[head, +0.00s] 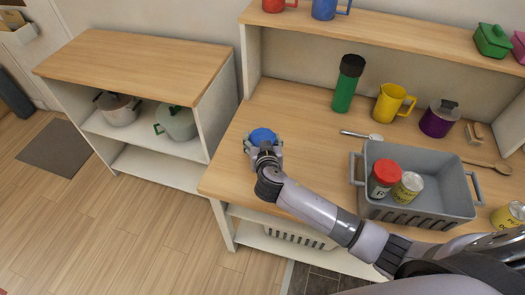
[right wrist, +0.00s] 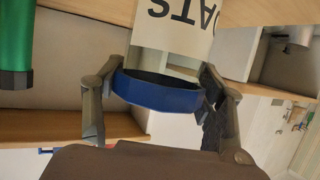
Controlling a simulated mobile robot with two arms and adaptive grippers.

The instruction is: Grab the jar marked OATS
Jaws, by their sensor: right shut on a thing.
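The OATS jar has a blue lid (head: 262,136) and sits at the left end of the wooden counter in the head view, mostly hidden by my gripper. In the right wrist view the jar (right wrist: 172,35) appears upside down, with a pale label showing the letters "ATS" and the blue lid nearest the palm. My right gripper (head: 264,149) is shut on this jar, one finger on each side near the lid; it also shows in the right wrist view (right wrist: 160,98). I cannot tell whether the jar touches the counter. My left gripper is not in view.
A grey crate (head: 446,208) holds a red-lidded jar (head: 384,178) and a yellow can (head: 408,187). A spoon (head: 360,135) lies between. A lower cabinet (head: 140,58) stands left, across a gap.

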